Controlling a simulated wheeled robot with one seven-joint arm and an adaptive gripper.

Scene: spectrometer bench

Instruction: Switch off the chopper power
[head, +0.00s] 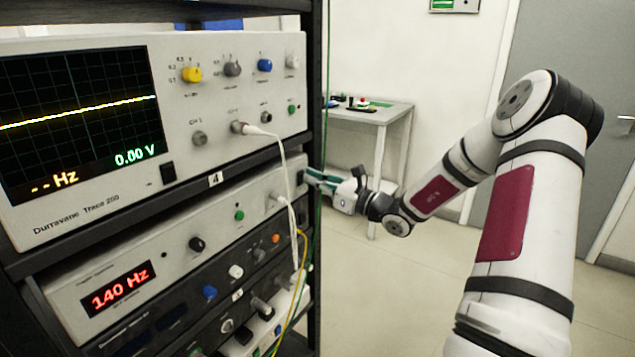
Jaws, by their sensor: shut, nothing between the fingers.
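The chopper unit (180,235) is the grey box in the rack below the oscilloscope. Its red display (119,289) reads 140 Hz. Its front has a black knob (197,244), a green button or light (239,215) and a cable plugged in near the right end. A small dark part, perhaps the power switch (301,178), shows at its far right end; its position is too small to read. My gripper (311,176) is shut and empty, with its greenish fingertips at the rack's right edge close to that dark part. I cannot tell whether they touch.
The oscilloscope (240,90) above shows a flat yellow trace, "-- Hz" and 0.00 V. White and yellow cables (290,190) hang down the rack front near my gripper. More units sit below. A side table (372,112) stands behind; the floor (400,290) right of the rack is clear.

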